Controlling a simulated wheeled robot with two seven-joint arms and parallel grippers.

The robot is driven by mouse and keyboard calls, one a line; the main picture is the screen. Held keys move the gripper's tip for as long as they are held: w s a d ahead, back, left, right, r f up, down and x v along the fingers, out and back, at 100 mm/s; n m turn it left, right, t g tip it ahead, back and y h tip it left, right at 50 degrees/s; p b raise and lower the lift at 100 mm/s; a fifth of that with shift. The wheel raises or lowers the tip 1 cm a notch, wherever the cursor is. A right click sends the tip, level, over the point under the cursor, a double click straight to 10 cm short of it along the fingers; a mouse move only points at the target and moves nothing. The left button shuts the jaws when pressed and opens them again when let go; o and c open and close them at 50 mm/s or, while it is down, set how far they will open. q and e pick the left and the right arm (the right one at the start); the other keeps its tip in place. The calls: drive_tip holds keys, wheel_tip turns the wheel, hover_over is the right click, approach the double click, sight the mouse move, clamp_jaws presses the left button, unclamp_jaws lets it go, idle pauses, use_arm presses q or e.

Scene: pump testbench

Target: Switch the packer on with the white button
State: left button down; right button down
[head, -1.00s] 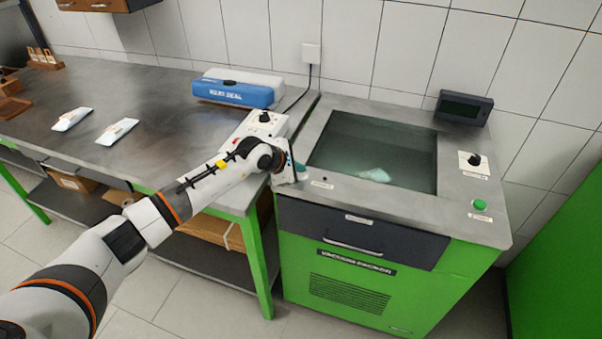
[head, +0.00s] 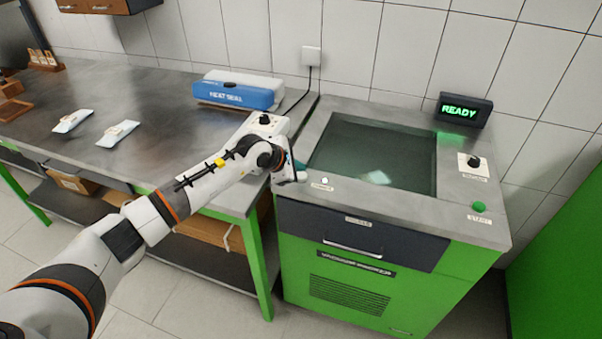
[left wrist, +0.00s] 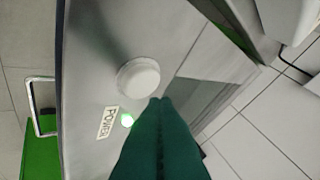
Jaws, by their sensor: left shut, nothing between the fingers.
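The packer (head: 350,290) is a green cabinet with a grey steel top and a sunken chamber. Its display (head: 464,109) is lit and reads READY in green. The button also shows in the head view (head: 325,180) at the front left of the top. My left gripper (head: 302,166) is shut and empty, just left of the button. In the left wrist view its dark green fingertips (left wrist: 160,101) are close beside the button; contact cannot be told.
A black knob (head: 474,161) and green START button (head: 479,207) are at the right. A blue and white heat sealer (head: 238,90) and two pouches (head: 117,132) stand on the left table.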

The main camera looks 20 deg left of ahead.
use_arm(q)
drive_tip(key=shift+r+p, duration=1.65)
drive_tip(key=shift+r, duration=1.35)
idle(0.3)
